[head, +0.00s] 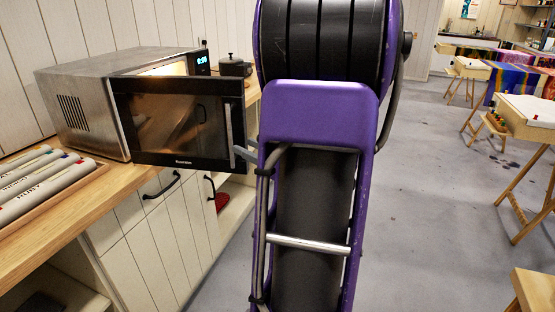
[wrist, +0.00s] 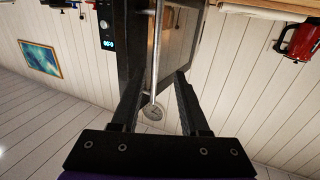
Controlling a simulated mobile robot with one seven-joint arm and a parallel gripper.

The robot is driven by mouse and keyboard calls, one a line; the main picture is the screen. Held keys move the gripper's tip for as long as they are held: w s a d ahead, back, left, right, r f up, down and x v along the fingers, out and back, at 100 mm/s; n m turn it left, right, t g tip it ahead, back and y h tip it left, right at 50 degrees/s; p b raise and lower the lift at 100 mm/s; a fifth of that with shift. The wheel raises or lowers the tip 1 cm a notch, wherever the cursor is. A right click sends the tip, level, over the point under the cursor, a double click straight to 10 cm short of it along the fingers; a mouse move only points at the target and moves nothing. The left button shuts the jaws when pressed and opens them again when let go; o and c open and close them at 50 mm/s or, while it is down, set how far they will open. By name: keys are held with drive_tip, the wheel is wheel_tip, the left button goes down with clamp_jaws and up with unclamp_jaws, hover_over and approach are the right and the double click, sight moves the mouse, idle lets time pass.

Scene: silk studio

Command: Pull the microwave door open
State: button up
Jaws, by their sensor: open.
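The silver microwave (head: 85,105) stands on the wooden counter at the left in the head view. Its black, glass-fronted door (head: 180,120) is hinged at the left and swung partly out, with the lit interior showing above it. The door's silver upright handle (head: 229,138) is at its right edge. My gripper (head: 246,154) is beside the handle and mostly hidden behind my arm. In the wrist view my gripper (wrist: 160,78) is open, with the handle (wrist: 156,50) between its fingers. I cannot tell whether either finger touches it. The control panel (wrist: 107,30) shows at upper left.
A tray of rolled tubes (head: 50,185) lies on the counter at the front left. A dark pot (head: 234,66) stands beyond the microwave. White cabinets with black pulls (head: 162,184) are below. The grey floor (head: 430,200) at right is clear up to the wooden tables.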

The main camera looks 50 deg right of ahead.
drive_tip(key=s, duration=1)
drive_tip(key=shift+w+d, duration=0.1)
